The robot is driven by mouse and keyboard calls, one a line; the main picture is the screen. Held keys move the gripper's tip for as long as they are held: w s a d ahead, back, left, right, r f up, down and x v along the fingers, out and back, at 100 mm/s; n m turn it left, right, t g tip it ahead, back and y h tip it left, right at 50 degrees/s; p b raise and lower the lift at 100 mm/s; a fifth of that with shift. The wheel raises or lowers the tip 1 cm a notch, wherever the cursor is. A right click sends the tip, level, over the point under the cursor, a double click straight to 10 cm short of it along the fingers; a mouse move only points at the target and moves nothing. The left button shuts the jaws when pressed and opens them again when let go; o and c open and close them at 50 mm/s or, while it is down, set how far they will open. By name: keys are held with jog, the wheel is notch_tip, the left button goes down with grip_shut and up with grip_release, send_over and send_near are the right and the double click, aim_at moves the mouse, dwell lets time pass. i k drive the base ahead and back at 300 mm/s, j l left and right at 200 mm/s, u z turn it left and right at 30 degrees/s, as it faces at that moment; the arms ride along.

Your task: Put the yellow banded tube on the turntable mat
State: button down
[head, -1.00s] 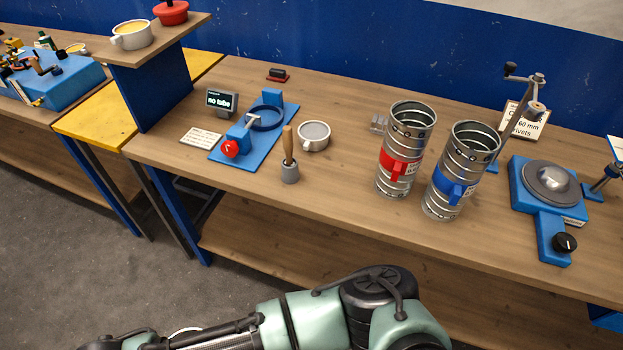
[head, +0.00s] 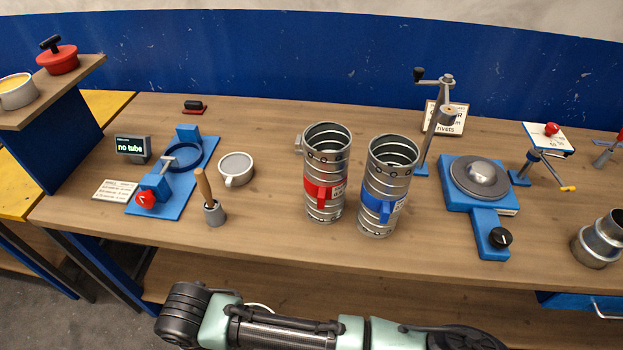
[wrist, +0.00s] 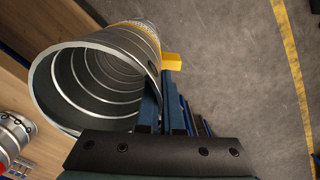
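The yellow banded tube (wrist: 97,85) shows in the wrist view as a ribbed metal cylinder, its open mouth facing the camera. A yellow band and yellow tab (wrist: 171,61) are near its far end. My gripper (wrist: 163,105) is shut on the tube's wall at the rim, its blue fingers at the right side of the mouth. The tube is out over the floor beside the bench. The head view shows neither gripper nor yellow tube. There, the turntable (head: 480,178), a round grey disc with a domed centre on a blue base, stands right of centre and is bare of tubes.
A red-banded tube (head: 325,187) and a blue-banded tube (head: 388,196) stand upright left of the turntable. A hand-crank post (head: 440,120) rises behind. A metal reducer (head: 598,240) sits at far right. A grey cup (head: 236,169) and wooden-handled tool (head: 211,205) stand left.

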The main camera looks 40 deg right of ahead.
aim_at(475, 174)
jog(key=z, duration=1.4)
